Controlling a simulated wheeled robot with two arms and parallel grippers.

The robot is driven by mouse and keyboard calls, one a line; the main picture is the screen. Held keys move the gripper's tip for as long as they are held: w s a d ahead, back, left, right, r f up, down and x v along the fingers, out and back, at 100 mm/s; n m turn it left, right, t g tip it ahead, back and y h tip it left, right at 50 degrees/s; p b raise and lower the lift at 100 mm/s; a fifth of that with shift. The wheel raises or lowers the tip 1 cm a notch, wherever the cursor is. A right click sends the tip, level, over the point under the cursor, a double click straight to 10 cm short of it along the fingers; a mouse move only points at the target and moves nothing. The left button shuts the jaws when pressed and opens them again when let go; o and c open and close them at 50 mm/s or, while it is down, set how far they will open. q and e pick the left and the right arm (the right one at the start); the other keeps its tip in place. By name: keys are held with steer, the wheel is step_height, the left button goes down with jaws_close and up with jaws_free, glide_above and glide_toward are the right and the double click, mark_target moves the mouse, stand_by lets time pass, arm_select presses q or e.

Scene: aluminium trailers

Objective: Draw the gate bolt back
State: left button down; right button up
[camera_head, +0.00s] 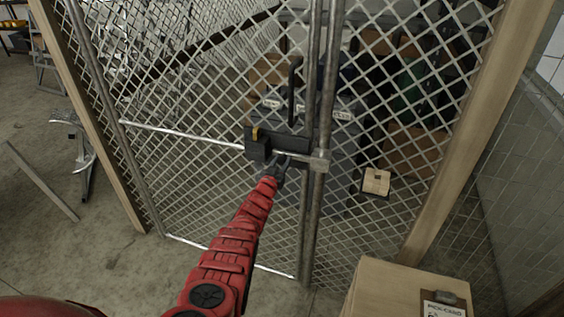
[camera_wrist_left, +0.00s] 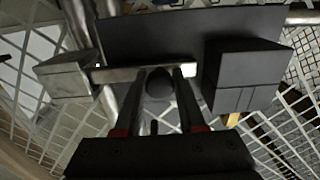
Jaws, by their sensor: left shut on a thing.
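The mesh gate (camera_head: 200,110) stands closed against its post, with a black bolt plate (camera_head: 293,143) near its right edge. A dark housing block (camera_head: 257,148) sits at the plate's left end, and a grey keeper (camera_head: 320,161) is on the post at the right. In the left wrist view a pale bolt bar (camera_wrist_left: 112,74) runs across to the keeper (camera_wrist_left: 64,76); whether its tip is inside is hard to tell. My left gripper (camera_head: 279,163) is shut on the bolt's dark round knob (camera_wrist_left: 159,84), which shows between the two fingers. My right gripper is not in view.
A black upright handle (camera_head: 293,90) is above the bolt. A cardboard box (camera_head: 400,290) with a clipboard stands at the lower right. Dark bins and boxes are behind the mesh. The concrete floor at left is mostly clear, with a metal stand (camera_head: 80,150) on it.

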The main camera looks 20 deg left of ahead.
arm_select(q)
steer(key=a+b, duration=0.1)
steer(key=a, duration=0.2)
steer(key=shift+f, duration=0.1)
steer(key=c, duration=0.5)
jaws_free()
